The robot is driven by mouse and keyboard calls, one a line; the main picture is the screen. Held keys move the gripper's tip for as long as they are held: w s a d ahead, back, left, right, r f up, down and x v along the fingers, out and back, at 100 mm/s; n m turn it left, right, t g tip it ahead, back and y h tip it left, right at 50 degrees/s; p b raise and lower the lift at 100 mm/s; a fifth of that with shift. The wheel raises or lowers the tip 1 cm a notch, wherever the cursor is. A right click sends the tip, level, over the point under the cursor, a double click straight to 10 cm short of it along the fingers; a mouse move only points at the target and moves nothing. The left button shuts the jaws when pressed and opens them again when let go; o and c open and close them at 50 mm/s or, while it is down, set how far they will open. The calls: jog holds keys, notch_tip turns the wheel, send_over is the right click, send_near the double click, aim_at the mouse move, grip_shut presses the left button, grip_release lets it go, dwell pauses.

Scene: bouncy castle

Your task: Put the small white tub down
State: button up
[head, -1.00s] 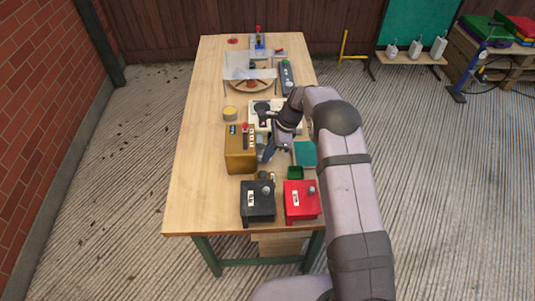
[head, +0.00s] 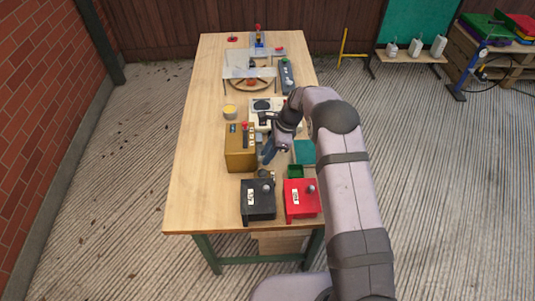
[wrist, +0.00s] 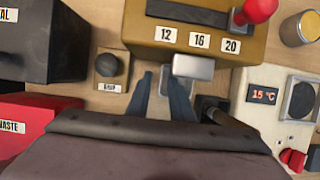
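My gripper (wrist: 160,92) points down beside the gold box (wrist: 195,28). Its two blue-grey fingers stand a little apart, with bare wood showing between them and nothing held. In the head view my gripper (head: 267,153) is just right of the gold box (head: 238,157). A pale grey block (wrist: 193,67) sits against the gold box's face, close to the right fingertip; I cannot tell whether it is part of the box. A round tub with a yellow top (head: 230,112) stands behind the gold box, and shows at the wrist view's upper right (wrist: 302,28). I cannot clearly make out a small white tub.
A black box (head: 258,202) and a red box (head: 301,201) stand at the near end. A dark knob (wrist: 107,65) is left of my fingers. A white device (wrist: 275,105) reading 15 °C is to the right. The table's left side (head: 198,150) is clear.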

jog(key=b+v, duration=0.2)
jog(key=v, duration=1)
jog(key=s+d+n+h, duration=0.2)
jog(key=s+n, duration=0.7)
jog(key=s, duration=0.6)
jog(key=s+d+n+h, duration=0.2)
jog(key=s+d+n, duration=0.2)
jog(key=s+n, duration=0.5)
jog(key=s, duration=0.7)
jog(key=shift+s+d+f, duration=0.15)
jog(key=shift+s+d, duration=0.1)
jog(key=shift+d, duration=0.15)
notch_tip(320, 180, up, 6)
jog(key=p, duration=0.6)
